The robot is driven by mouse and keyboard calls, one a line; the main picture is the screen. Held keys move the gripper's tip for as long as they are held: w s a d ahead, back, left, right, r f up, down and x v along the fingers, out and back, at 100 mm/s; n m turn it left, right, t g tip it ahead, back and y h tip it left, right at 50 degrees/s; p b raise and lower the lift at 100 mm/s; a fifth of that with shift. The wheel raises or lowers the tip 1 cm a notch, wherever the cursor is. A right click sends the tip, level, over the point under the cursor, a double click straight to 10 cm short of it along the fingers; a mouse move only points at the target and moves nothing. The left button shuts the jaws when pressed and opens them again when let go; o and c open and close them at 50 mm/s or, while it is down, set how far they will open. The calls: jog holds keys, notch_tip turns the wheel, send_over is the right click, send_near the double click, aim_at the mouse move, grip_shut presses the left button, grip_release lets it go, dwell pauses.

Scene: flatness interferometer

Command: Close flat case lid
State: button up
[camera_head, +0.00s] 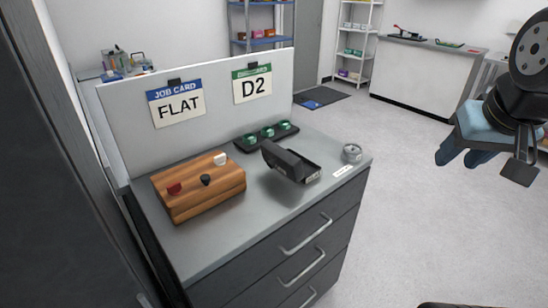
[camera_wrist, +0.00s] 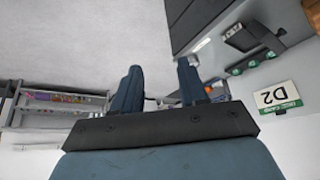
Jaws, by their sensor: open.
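The flat case (camera_head: 306,171) is a small black box near the front right of the grey cabinet top. Its dark lid (camera_head: 282,158) stands open, tilted up on the box's left side. The case also shows small and upside down in the wrist view (camera_wrist: 241,38), at upper right. My gripper (camera_head: 459,160) has blue fingers and hangs in the air at the right of the head view, well apart from the case. In the wrist view my gripper (camera_wrist: 160,82) has its two fingers spread, with nothing held between them.
A wooden block (camera_head: 205,196) with small knobs stands left of the case. A black tray (camera_head: 242,147) with green round pieces lies behind it. A small grey round object (camera_head: 352,152) sits at the right corner. A white back panel (camera_head: 215,78) rises behind. Open floor lies right.

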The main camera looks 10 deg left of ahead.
aim_at(270, 166)
jog(key=shift+o, duration=0.3)
jog(key=shift+o, duration=0.7)
jog(key=shift+w, duration=0.1)
jog(key=w+a+f+n+g+h, duration=0.1)
jog(key=w+a+f+n+h, duration=0.45)
jog(key=a, duration=0.25)
jog(key=w+a+f+n+h, duration=0.4)
jog(key=w+a+f+n, duration=0.15)
jog(key=a+n, duration=0.2)
jog(key=s+a+f+n+t+y, duration=0.1)
jog(key=s+a+f+n+t, duration=0.1)
jog(key=a, duration=0.6)
jog(key=s+a+f+n+t+y, duration=0.1)
jog(key=a+f+n+t, duration=0.3)
jog(key=a, duration=0.4)
jog(key=s+a+f+n+t+y, duration=0.1)
jog(key=s+a+f+n+t, duration=0.2)
jog(key=a+t, duration=0.3)
jog(key=shift+a+f+n, duration=0.15)
jog(key=shift+a+n, duration=0.25)
jog(key=shift+a, duration=0.4)
jog(key=shift+a+f+n, duration=0.15)
jog(key=shift+a+n, duration=0.25)
jog(key=shift+a, duration=0.35)
jog(key=x, duration=1.3)
jog(key=shift+w+d+r, duration=0.1)
jog(key=shift+w, duration=0.25)
